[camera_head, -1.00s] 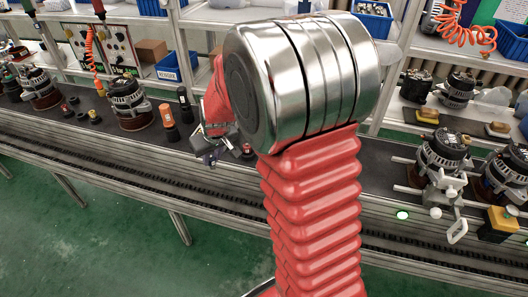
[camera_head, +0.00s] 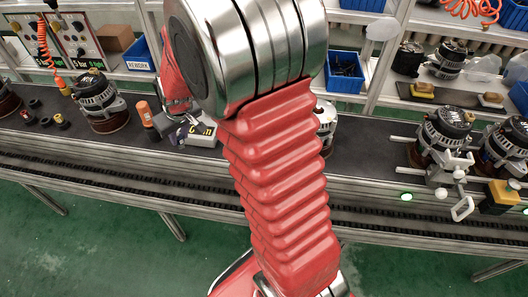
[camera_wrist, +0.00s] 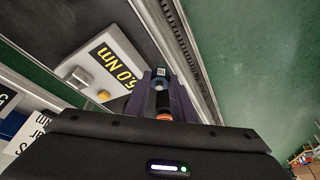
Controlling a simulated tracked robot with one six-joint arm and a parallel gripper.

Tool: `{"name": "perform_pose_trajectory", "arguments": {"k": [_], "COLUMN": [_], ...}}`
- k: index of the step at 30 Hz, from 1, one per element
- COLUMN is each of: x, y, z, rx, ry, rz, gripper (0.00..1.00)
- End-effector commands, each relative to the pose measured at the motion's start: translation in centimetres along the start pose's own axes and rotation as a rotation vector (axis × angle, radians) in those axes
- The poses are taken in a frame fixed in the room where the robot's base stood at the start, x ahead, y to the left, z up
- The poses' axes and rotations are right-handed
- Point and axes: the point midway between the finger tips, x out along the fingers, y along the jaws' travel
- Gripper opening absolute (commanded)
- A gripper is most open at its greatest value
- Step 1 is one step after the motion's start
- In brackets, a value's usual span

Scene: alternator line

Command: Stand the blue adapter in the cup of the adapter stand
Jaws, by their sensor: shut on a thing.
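In the wrist view my gripper (camera_wrist: 161,95) is shut on a small blue piece (camera_wrist: 161,79) with a pale marked face, which I take for the blue adapter. A black cylinder and an orange ring show behind it between the fingers; I cannot tell whether they belong to it. In the head view my gripper (camera_head: 184,133) is small and partly hidden by my arm, close to a pale block with yellow lettering (camera_head: 204,134). In the wrist view this block (camera_wrist: 93,62) reads "5.0 Nm" and lies left of the fingers. I cannot make out the adapter stand's cup.
An orange-topped cylinder (camera_head: 146,113) stands left of my gripper, and an alternator (camera_head: 98,102) further left. Small dark caps lie left of that. At right an alternator (camera_head: 443,137) sits in a fixture. The bench front edge and conveyor rail run below.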

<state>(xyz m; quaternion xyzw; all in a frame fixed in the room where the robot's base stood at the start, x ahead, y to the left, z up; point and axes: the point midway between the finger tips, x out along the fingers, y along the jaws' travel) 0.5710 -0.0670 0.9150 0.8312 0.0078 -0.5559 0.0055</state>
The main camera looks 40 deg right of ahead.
Motion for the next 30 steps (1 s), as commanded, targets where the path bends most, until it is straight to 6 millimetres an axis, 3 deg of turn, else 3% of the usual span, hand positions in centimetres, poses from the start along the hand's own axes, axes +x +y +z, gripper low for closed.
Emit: {"name": "perform_pose_trajectory", "arguments": {"k": [8, 14, 24, 30], "x": [-0.4, -2.4, -7.8, -10.8], "y": [1.6, 5.7, 15.1, 19.0], "z": [0.3, 2.0, 8.3, 12.5], "rx": [0.029, 0.108, 0.321, 0.439], "ry": [0.001, 0.002, 0.002, 0.002], "rz": [0.012, 0.044, 0.133, 0.182], "gripper": [0.05, 0.05, 0.05, 0.05]}}
